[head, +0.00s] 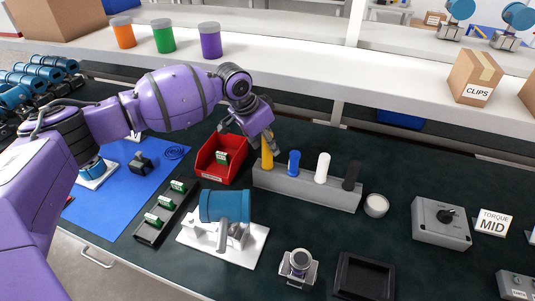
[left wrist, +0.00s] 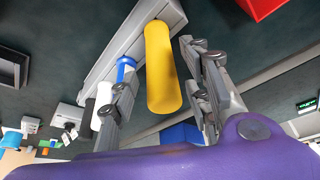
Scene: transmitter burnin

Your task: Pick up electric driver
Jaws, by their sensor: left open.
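A grey rack (head: 305,188) on the dark bench holds a row of upright handles, which look like the drivers. They are yellow (head: 267,154), blue (head: 294,163), white (head: 322,168) and black (head: 352,175). My left gripper (head: 250,140) is at the rack's left end, by the top of the yellow handle. In the left wrist view the gripper (left wrist: 160,88) is open, with the yellow handle (left wrist: 162,70) between its fingers and visible gaps on both sides. The blue handle (left wrist: 125,68) and white handle (left wrist: 104,105) show beyond one finger. My right gripper is not seen.
A red bin (head: 222,170) with a green board stands left of the rack. A blue motor-like unit on a white plate (head: 240,252) is in front. A white cup (head: 376,205) and grey knob box (head: 440,222) lie to the right. A raised shelf (head: 300,65) runs behind.

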